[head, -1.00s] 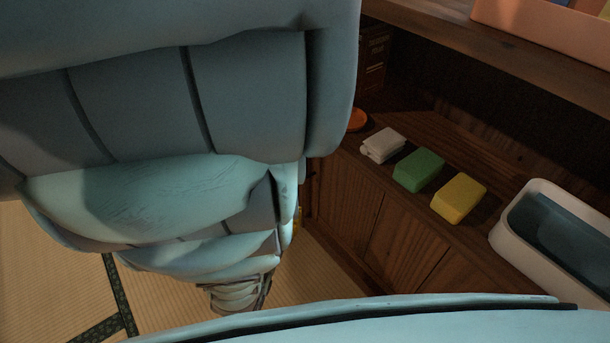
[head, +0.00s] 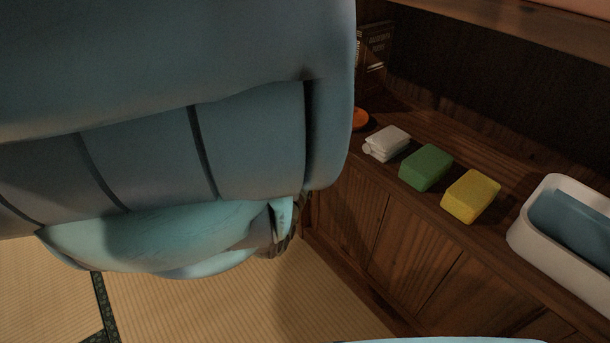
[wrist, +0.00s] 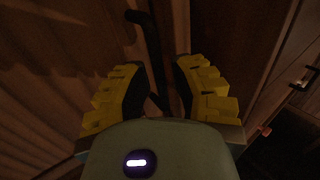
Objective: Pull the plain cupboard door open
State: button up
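My gripper (wrist: 160,92) shows in the wrist view with its two yellow-padded fingers apart. A dark bar handle (wrist: 151,45) runs down between them, bent at its top end. I see a gap beside the bar, and no clear contact with the pads. The handle is on a dark brown wooden front, dimly lit; whether this is the plain door I cannot tell. In the head view, low wooden cupboard doors (head: 405,240) stand under a counter. My arm covers the left of that view and hides the gripper and handle.
On the counter are a white item (head: 387,143), a green block (head: 427,167), a yellow block (head: 471,196) and a white basin (head: 530,236). An orange item (head: 360,119) is partly hidden. A second handle (wrist: 303,79) shows at right in the wrist view. Tatami floor (head: 300,300) is clear.

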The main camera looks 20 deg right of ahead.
jog(key=shift+w+d, duration=0.2)
jog(key=shift+w, duration=0.1)
jog(key=shift+o, duration=0.4)
grip_shut()
